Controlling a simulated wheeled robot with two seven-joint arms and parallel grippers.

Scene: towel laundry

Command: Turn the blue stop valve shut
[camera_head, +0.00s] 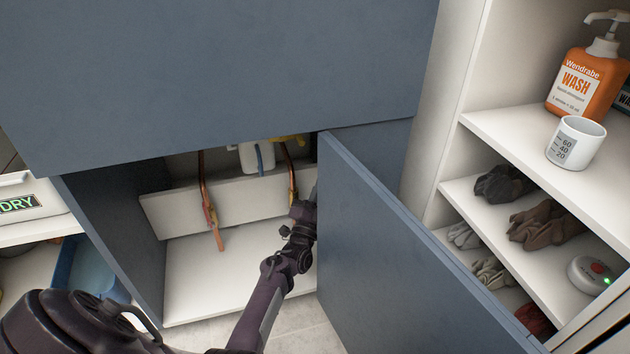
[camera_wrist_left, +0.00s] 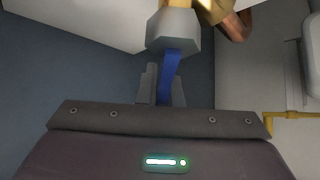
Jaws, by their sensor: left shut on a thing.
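The blue stop valve's lever (camera_wrist_left: 171,72) shows in the left wrist view, below a grey fitting (camera_wrist_left: 173,32) with brass above it. My left gripper (camera_wrist_left: 163,88) is shut on this blue lever, with a finger on each side. In the head view my left gripper (camera_head: 311,197) reaches into the open cabinet beside the right-hand copper pipe (camera_head: 291,178). The blue lever is hidden there by the gripper and the cabinet door. My right gripper is in neither view.
The open blue cabinet door (camera_head: 400,250) stands close to the right of my left gripper. A second copper pipe with an orange-red lever (camera_head: 220,238) hangs to the left. A white shelf unit (camera_head: 540,143) at right holds an orange wash bottle (camera_head: 588,80) and a measuring cup (camera_head: 576,142).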

